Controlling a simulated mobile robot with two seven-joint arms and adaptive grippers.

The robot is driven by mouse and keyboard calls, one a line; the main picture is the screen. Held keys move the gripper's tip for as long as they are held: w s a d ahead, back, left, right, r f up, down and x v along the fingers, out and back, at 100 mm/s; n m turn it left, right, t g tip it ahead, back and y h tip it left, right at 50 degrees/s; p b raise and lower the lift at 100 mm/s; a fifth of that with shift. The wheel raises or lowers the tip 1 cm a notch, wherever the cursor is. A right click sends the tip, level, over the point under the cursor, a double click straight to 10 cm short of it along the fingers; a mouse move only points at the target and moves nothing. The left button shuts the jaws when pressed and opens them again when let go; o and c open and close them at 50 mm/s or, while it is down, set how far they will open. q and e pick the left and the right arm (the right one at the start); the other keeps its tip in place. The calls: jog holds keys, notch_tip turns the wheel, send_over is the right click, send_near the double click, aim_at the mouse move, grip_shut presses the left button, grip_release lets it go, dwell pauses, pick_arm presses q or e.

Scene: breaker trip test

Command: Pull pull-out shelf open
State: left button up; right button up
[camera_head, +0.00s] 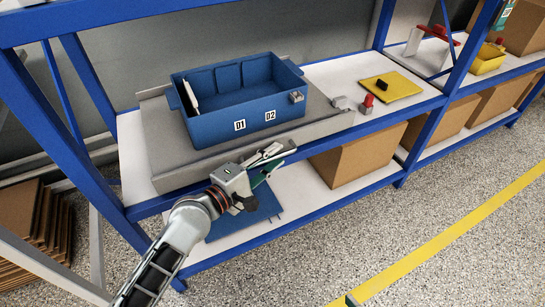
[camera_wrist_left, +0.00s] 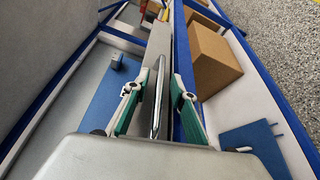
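The grey pull-out shelf (camera_head: 163,140) lies on the white upper board of the blue rack and carries a blue bin (camera_head: 204,132) marked D1 and D2. My left gripper (camera_head: 267,163) is at the shelf's front edge, below the bin. In the left wrist view my left gripper (camera_wrist_left: 157,106) is open, its green-backed fingers on either side of a metal bar handle (camera_wrist_left: 158,95). Gaps show between the bar and both fingers. The shelf's grey front (camera_wrist_left: 158,40) runs ahead of the bar. My right gripper is not in view.
A yellow plate (camera_head: 398,87) with a black knob and a small red-topped part (camera_head: 367,102) lie right of the shelf. Cardboard boxes (camera_head: 358,152) and a blue flat piece (camera_head: 225,222) are on the lower board. The floor in front is clear.

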pick_arm(q)
grip_shut()
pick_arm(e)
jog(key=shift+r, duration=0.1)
